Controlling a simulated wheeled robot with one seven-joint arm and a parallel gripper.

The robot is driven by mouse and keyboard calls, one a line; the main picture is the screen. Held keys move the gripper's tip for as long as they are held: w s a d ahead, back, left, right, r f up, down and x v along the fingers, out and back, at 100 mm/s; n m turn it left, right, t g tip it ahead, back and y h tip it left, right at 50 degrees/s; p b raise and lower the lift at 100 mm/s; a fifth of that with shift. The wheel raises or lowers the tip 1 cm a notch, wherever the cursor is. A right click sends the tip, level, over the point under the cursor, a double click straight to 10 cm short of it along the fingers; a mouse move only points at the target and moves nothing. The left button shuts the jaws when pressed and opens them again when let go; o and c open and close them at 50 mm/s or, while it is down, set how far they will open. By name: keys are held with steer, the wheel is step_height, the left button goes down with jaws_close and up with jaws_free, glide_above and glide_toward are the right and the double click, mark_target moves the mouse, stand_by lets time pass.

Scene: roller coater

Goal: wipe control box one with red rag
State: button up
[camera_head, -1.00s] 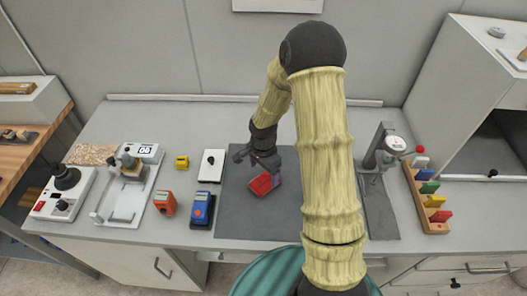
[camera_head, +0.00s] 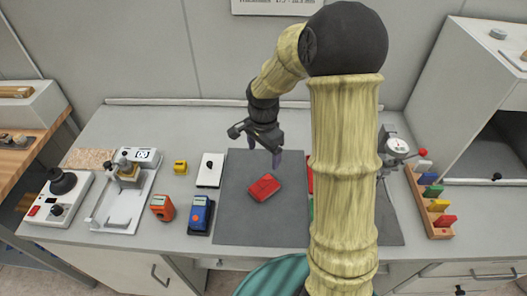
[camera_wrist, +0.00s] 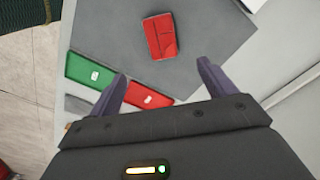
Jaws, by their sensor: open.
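The red rag (camera_head: 264,188) lies folded on the dark grey mat (camera_head: 240,222). It also shows in the wrist view (camera_wrist: 160,37), beyond my fingertips. My gripper (camera_head: 264,151) is open and empty, above and behind the rag, apart from it. Its two spread fingers also show in the wrist view (camera_wrist: 163,78). Which thing is control box one is not labelled clearly. A white box with a black joystick, knob and red button (camera_head: 52,208) stands at the far left. A small white box with a black knob (camera_head: 210,171) stands left of the mat.
An orange device (camera_head: 163,207) and a blue device (camera_head: 200,213) stand left of the mat. A dial gauge stand (camera_head: 394,147) and a wooden rack (camera_head: 436,208) are right. Green (camera_wrist: 92,73) and red (camera_wrist: 148,96) plates lie beside the mat.

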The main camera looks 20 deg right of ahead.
stand_by(0.3)
steer(key=s+r+n+t, duration=0.2)
steer(key=s+r+n, duration=0.1)
steer(key=s+n, duration=0.9)
steer(key=shift+s+r+n+t, duration=0.3)
steer(key=shift+s, duration=0.8)
steer(key=shift+o, duration=0.5)
